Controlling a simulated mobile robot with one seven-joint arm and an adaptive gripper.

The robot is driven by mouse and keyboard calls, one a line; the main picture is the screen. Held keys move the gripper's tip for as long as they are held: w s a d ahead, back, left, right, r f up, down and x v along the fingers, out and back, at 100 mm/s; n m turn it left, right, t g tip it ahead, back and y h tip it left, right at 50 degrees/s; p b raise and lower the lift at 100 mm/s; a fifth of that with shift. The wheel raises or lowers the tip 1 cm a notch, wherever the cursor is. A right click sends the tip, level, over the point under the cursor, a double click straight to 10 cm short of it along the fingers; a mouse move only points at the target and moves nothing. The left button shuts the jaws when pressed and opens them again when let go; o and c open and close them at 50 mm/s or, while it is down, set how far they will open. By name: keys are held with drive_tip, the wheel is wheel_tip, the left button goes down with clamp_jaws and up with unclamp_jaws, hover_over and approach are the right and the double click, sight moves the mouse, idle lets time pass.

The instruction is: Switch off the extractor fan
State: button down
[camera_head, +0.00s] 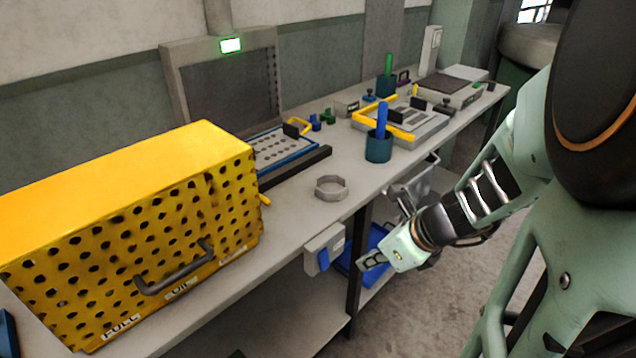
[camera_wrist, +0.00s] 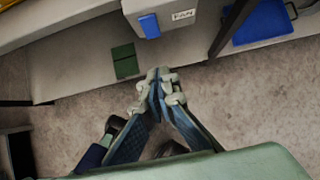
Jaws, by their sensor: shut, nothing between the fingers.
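A grey switch box (camera_head: 326,240) is fixed to the front edge of the bench. A blue rocker (camera_head: 323,260) sticks out of its front. In the wrist view the box (camera_wrist: 168,12) carries a "FAN" label beside the blue rocker (camera_wrist: 149,26). At the back, a dark grilled panel in a grey frame (camera_head: 172,75) has a lit green display (camera_head: 231,45); it looks like the extractor. My gripper (camera_head: 366,262) is shut and empty, to the right of the box and apart from it. In the wrist view its fingertips (camera_wrist: 160,77) lie below the rocker.
A large yellow perforated box (camera_head: 110,190) stands on the bench at left. A grey ring (camera_head: 331,188) and a teal cup (camera_head: 378,147) stand near the bench edge. A blue tray (camera_head: 376,240) sits below. Open floor lies in front.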

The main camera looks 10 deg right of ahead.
sight(324, 259)
drive_tip(key=w+a+r+b+x, duration=0.1)
drive_tip(key=b+x, duration=0.2)
drive_tip(key=x, duration=0.8)
drive_tip(key=shift+w+a, duration=0.35)
drive_tip(key=shift+w, duration=0.15)
drive_tip(key=shift+b, duration=0.35)
